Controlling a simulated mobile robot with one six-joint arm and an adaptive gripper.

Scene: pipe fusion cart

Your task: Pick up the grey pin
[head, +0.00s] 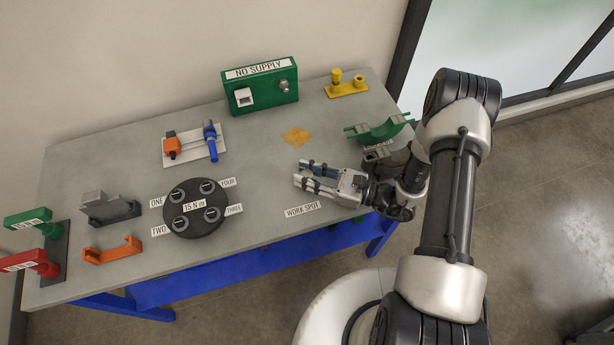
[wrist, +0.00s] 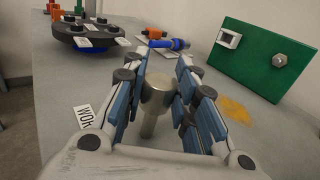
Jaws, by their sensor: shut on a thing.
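The grey pin (wrist: 156,95) shows in the wrist view between my two fingers, with a wide round head on top and a narrower shank below. My gripper (wrist: 160,64) is shut on it, with blue-padded fingers on both sides. In the head view my gripper (head: 300,173) is low over the right part of the grey table, just above the WORK SPOT label (head: 303,209) in the picture. The pin is hard to make out there between the fingers. Whether its lower end touches the table, I cannot tell.
A black disc (head: 195,232) with numbered sockets stands left of my gripper. The green NO SUPPLY box (head: 277,103) is at the back, with a yellow fixture (head: 346,90) beside it. A green cradle (head: 385,132) sits close to my wrist. An orange patch (head: 296,136) marks clear table.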

